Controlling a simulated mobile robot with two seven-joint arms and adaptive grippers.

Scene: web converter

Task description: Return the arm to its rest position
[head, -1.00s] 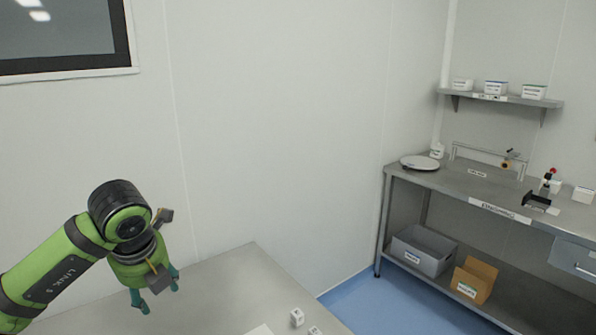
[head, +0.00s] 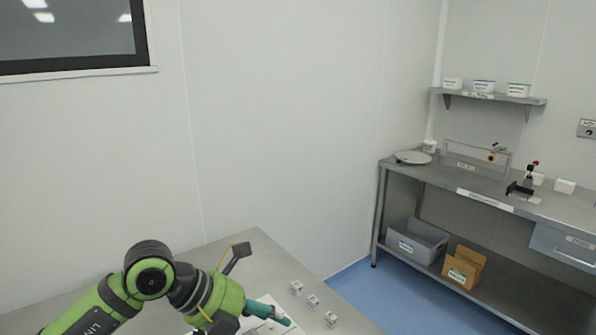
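My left arm comes in from the lower left of the head view, green with dark joints. Its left gripper (head: 262,318) has teal fingers and is low over the near table (head: 225,258), pointing right and down. One finger shows clearly; the other is partly hidden, so I cannot tell its opening or whether it holds anything. My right arm and gripper are not in view.
Several small white labelled blocks (head: 313,301) stand on the table just right of the gripper, beside a white sheet (head: 290,327). A steel bench (head: 440,178) stands at the right, with a grey bin (head: 417,242) and a cardboard box (head: 466,267) below. Blue floor lies between.

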